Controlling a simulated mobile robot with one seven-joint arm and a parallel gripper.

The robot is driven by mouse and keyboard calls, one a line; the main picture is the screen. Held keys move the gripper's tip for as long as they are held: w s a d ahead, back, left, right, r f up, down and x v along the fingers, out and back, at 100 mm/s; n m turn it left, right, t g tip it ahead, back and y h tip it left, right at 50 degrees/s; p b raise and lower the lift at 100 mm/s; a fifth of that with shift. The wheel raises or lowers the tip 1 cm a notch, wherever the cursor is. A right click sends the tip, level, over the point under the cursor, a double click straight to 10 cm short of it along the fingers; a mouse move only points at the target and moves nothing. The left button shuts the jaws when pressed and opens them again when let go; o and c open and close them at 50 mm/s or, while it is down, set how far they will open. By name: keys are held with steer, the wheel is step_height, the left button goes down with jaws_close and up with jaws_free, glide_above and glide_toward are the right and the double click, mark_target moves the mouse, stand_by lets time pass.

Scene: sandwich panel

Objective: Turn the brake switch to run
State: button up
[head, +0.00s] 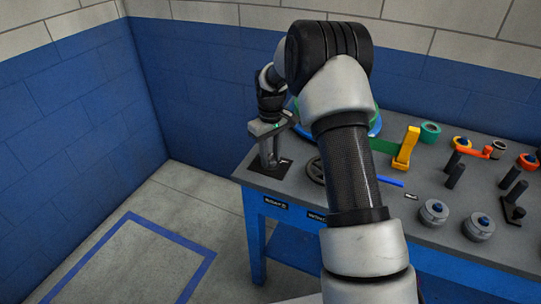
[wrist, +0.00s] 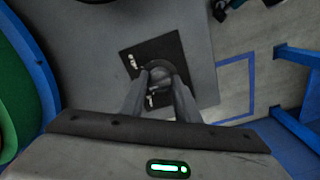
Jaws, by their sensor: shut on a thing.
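The brake switch (wrist: 160,70) shows in the wrist view as a dark rounded knob on a black plate (wrist: 140,58) with small white lettering. The lettering is too small and partly hidden to read. My gripper (wrist: 158,88) is shut on the knob, one finger on each side. In the head view my gripper (head: 270,158) points down at the left corner of the table, with the black plate (head: 284,167) under it. The switch itself is mostly hidden there by the fingers, and I cannot tell which way it is set.
The grey table (head: 390,205) has blue legs. A dark handwheel (head: 315,171) is right of the switch, partly behind my arm. Blue walls close off the left and back.

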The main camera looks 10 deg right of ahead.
mark_target(270, 157)
steer(key=shift+w+r, duration=0.1)
steer(key=o, duration=1)
step_height(270, 157, up, 17)
steer(key=shift+r+p, duration=0.2)
steer(key=shift+p, duration=0.8)
